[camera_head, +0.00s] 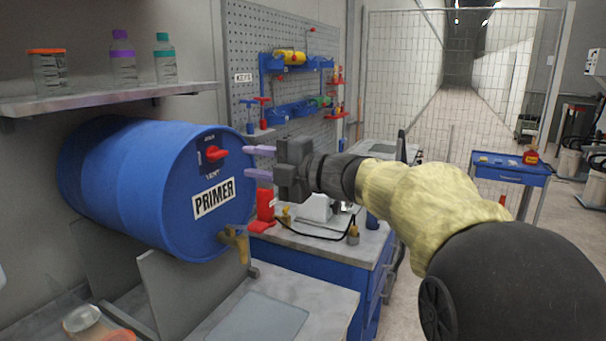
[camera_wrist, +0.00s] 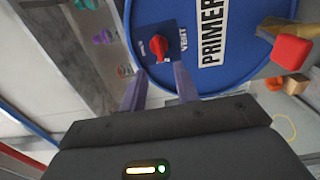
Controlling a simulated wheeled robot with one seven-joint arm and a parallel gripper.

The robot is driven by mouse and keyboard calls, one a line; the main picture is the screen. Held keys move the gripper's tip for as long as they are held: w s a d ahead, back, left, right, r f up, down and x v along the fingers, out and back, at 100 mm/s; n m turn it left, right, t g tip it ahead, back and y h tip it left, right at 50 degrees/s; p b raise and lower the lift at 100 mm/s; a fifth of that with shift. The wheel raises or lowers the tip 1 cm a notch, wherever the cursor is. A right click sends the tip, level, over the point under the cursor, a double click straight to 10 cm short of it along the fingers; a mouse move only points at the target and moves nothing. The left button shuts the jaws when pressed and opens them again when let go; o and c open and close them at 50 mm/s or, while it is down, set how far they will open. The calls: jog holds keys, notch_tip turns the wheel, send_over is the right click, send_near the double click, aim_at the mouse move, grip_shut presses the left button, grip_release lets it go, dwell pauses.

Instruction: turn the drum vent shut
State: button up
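The drum vent is a red knob (camera_head: 216,153) on a dark plate near the top of the blue drum's (camera_head: 150,190) end face, above the white PRIMER label. In the wrist view the red vent knob (camera_wrist: 158,45) sits just beyond the fingertips, roughly between them. My gripper (camera_head: 262,162) is open, its two purple fingers pointing at the drum face, to the right of the knob in the head view. A gap shows between fingertips and knob. In the wrist view the open fingers (camera_wrist: 160,85) have nothing between them.
A brass tap (camera_head: 236,243) sticks out low on the drum face. A shelf (camera_head: 110,98) with several bottles runs above the drum.

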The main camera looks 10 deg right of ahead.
jog(key=b+v, duration=0.1)
jog(key=v, duration=0.9)
